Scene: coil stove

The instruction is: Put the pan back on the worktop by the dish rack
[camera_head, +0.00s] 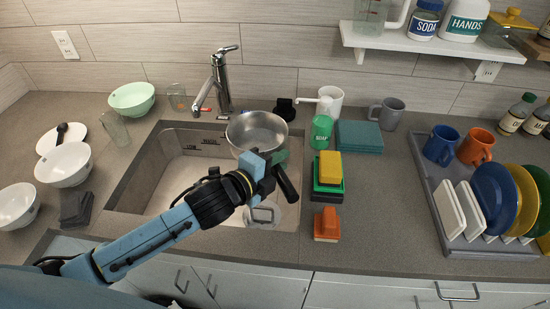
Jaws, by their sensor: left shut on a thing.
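The pan (257,131) is a silver metal pan with a dark handle (286,184), seen over the right part of the sink. My left gripper (268,168) is shut on the pan at its handle side, and the handle's dark end sticks out past it. The fingertips are partly hidden by the wrist. The dish rack (446,236), a grey tray with plates, white boards and mugs, stands at the right on the worktop (385,215). My right gripper is not in view.
The sink (150,187) lies under my left arm, with the faucet (219,80) behind it. A green soap bottle (321,131), stacked sponges (328,172) and an orange brush (326,224) stand right of the sink. The worktop between these and the dish rack is clear.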

